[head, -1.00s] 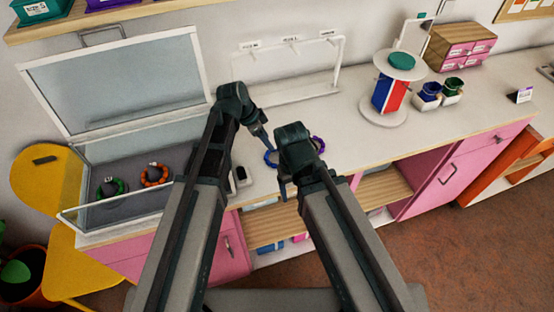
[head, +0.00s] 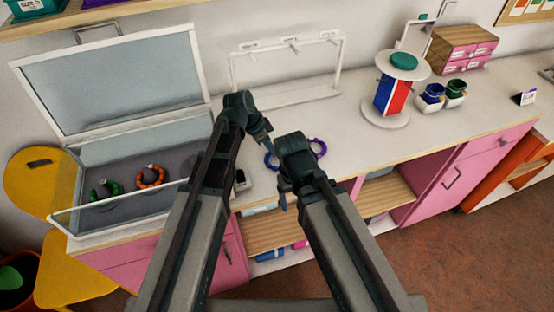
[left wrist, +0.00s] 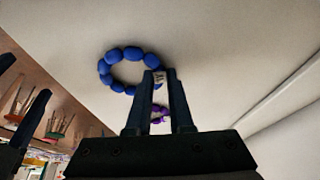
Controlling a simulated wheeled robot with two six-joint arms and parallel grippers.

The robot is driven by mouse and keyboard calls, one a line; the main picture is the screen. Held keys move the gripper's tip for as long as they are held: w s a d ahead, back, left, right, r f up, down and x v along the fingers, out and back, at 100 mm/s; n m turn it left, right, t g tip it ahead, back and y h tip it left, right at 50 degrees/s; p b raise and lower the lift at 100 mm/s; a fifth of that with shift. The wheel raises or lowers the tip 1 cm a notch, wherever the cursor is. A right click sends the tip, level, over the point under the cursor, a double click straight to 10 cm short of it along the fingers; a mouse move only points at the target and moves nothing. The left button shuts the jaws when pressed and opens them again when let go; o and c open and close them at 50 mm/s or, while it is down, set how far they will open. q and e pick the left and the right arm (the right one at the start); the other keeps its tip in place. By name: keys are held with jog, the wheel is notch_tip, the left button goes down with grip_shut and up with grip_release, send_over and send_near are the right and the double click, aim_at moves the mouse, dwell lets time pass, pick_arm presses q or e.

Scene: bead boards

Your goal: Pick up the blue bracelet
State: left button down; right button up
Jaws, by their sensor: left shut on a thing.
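The blue bracelet (left wrist: 112,62) is a ring of blue beads with a small pale tag, in the left wrist view. My left gripper (left wrist: 160,78) is shut on it at the tag. In the head view, part of the blue bracelet (head: 268,160) shows over the counter, beside my left gripper (head: 268,146). My right gripper (head: 284,200) points down at the counter's front edge; its fingers are too small to tell open from shut. My right arm hides part of the bracelet.
A purple bracelet (head: 319,147) shows just behind my right gripper. A glass-lidded case (head: 125,215) at left holds a green bracelet (head: 104,190) and an orange bracelet (head: 151,176). A white rack (head: 343,62) stands behind. The counter to its right has some clear room.

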dwell(0.3)
pick_arm(q)
notch_tip(320, 180, up, 10)
jog(key=p, duration=1)
